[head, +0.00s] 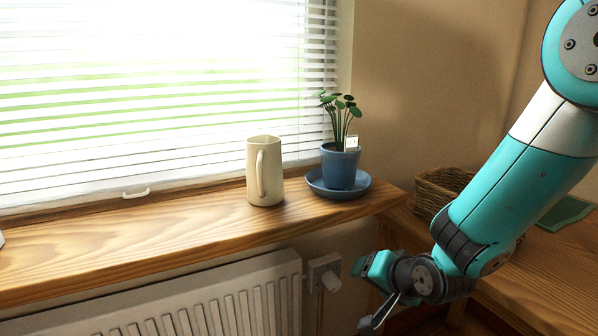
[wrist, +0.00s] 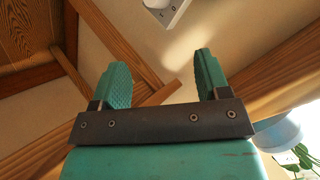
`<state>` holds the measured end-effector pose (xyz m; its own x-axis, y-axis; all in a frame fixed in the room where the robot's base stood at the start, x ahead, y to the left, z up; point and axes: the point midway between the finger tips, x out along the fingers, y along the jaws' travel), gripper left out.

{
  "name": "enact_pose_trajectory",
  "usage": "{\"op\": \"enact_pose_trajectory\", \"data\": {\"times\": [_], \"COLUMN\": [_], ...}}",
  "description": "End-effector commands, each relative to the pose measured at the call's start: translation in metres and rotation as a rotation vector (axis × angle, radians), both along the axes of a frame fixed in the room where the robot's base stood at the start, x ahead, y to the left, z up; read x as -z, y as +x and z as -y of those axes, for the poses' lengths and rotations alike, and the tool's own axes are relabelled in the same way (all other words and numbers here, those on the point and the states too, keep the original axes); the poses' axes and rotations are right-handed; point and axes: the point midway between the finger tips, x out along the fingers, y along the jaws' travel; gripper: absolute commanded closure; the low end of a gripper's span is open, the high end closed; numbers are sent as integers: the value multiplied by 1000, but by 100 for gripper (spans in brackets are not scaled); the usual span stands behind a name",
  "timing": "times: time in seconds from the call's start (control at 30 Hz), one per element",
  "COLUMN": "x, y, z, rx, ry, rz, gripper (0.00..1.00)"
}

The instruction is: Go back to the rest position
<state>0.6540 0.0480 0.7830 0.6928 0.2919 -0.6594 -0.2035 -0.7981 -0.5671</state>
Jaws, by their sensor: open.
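My gripper (head: 372,294) is in the lower right of the head view, below the front edge of the windowsill and to the right of the radiator. In the wrist view its two teal fingers (wrist: 163,80) stand wide apart with nothing between them. My gripper is open and empty. My teal and white arm comes down from the upper right and hides part of the wooden surface behind it.
A cream pitcher (head: 265,172) and a plant in a blue pot (head: 340,168) on a blue saucer (head: 362,187) stand on the windowsill (head: 130,245). A radiator (head: 200,305) is below. A wicker basket (head: 433,192) sits at right.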

Motion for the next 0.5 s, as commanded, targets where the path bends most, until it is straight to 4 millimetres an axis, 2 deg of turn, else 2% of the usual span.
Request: {"op": "enact_pose_trajectory", "data": {"times": [0.03, 0.2, 0.3, 0.5], "x": [-23, -74, -96, -126], "y": [-16, -92, -136, -212], "z": [-4, -15, -16, -7], "rx": [-70, -387, -571, -885], "ry": [-31, -154, -217, -327], "rz": [-37, -185, -239, -298], "gripper": [31, 31, 31, 31]}}
